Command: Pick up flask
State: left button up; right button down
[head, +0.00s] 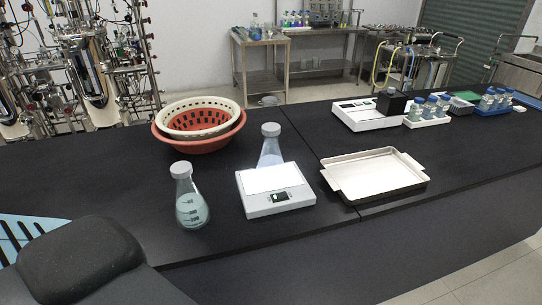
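A capped conical flask (191,200) with pale green liquid and dark markings stands upright on the black bench, near its front edge, left of the white scale. A second capped flask (271,146) with pale blue contents stands behind the white scale (279,208), which hides its lower part. Neither of my grippers shows in the head view, and nothing is seen touching either flask.
Cream and red baskets (199,145) sit nested behind the front flask. A metal tray (374,175) lies right of the scale. Bottle racks (428,112) and a white device (369,115) stand at the far right. Bare bench (110,185) lies left of the front flask.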

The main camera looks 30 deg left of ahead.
aim_at(270, 168)
jog(key=i+l+u, duration=0.2)
jog(key=l+u, duration=0.15)
jog(key=l, duration=0.15)
jog(key=i+l+u, duration=0.1)
jog(key=l+u, duration=0.25)
jog(key=l, duration=0.15)
jog(key=i+l+u, duration=0.1)
jog(key=l+u, duration=0.25)
jog(key=l, duration=0.15)
